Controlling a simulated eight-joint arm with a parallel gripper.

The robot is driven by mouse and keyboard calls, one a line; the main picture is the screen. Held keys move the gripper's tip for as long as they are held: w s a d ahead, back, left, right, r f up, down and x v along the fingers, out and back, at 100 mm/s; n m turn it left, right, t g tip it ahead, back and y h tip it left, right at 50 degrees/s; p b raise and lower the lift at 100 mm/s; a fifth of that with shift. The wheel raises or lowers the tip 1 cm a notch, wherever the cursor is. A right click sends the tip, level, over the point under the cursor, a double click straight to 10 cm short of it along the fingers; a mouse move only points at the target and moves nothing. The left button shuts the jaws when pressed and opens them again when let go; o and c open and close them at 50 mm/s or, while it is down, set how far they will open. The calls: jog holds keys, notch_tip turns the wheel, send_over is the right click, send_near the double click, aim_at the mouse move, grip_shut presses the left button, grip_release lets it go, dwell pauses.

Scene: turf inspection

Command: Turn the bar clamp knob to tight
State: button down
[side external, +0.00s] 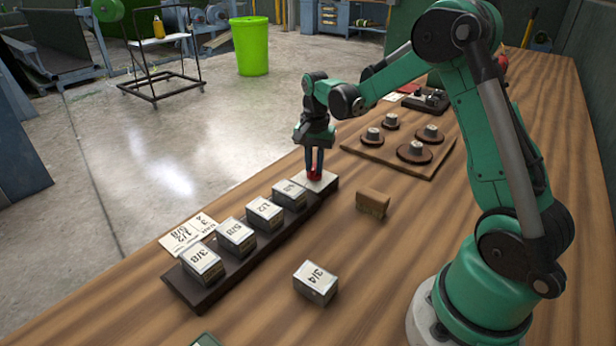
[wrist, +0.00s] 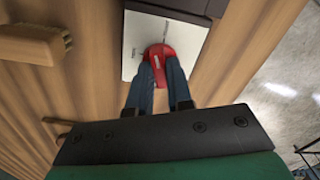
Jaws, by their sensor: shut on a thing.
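The bar clamp knob is a small red knob (wrist: 158,52) on a pale plate (wrist: 135,40) in the wrist view. The same red knob (side external: 314,176) shows low between my fingers in the side view, at the far end of the dark rack. My gripper (wrist: 158,62) points down over the plate, its two dark blue fingers shut on the red knob. The fingers hide part of the knob. A light mark shows on the knob's top; the small markings on the plate are too blurred to read.
A dark rack (side external: 190,289) holds several labelled blocks. A loose 3/4 block (side external: 316,282) and a brown brush-like block (side external: 373,203) lie to its right. A wooden board (side external: 378,153) with several round knobs lies behind. The wooden table (side external: 270,320) has bare room in front.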

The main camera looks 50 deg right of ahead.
aim_at(314, 166)
jog(key=shift+m, duration=2.1)
jog(key=c, duration=0.8)
grip_release()
jog(key=shift+r, duration=2.85)
